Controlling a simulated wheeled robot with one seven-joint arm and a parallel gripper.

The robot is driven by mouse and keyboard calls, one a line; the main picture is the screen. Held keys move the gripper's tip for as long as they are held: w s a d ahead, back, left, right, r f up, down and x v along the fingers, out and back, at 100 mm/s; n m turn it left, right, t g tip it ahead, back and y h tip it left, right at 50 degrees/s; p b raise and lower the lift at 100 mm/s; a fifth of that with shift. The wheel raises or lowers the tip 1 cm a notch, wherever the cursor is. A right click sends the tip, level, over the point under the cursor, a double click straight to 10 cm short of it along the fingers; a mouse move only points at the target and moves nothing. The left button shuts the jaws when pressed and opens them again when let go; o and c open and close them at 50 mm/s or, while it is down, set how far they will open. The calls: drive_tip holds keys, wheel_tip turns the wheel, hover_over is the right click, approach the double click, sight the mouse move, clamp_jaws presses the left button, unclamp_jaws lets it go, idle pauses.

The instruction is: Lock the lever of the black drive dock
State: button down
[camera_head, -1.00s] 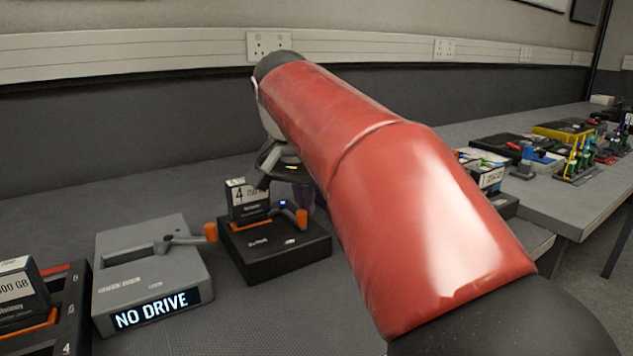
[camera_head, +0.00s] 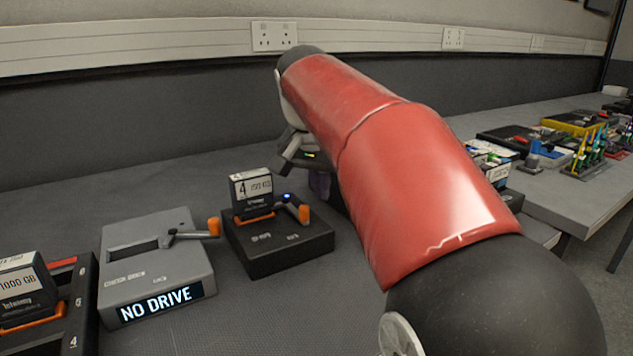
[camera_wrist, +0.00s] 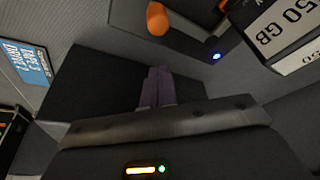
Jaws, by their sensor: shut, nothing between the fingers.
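The black drive dock (camera_head: 275,254) stands on the bench with a drive (camera_head: 251,188) upright in its slot. Its lever (camera_head: 295,208) has an orange tip and sits on the right of the drive, beside a lit blue light. In the wrist view the lever's orange tip (camera_wrist: 157,18), the blue light and the drive's "50 GB" label (camera_wrist: 278,32) show at the top. My gripper (camera_wrist: 158,72) is shut and empty, apart from the orange tip. In the head view my gripper (camera_head: 319,184) is partly hidden by my red arm, behind and right of the lever.
A grey dock (camera_head: 155,265) reading "NO DRIVE", with its own orange-tipped lever, stands to the left. A black dock (camera_head: 80,310) holding a 1000 GB drive is at the far left. A second bench (camera_head: 590,195) with several devices lies right. The wall is behind.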

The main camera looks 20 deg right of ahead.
drive_tip(key=v, duration=1)
drive_tip(key=shift+w+a, duration=0.3)
drive_tip(key=shift+a, duration=0.05)
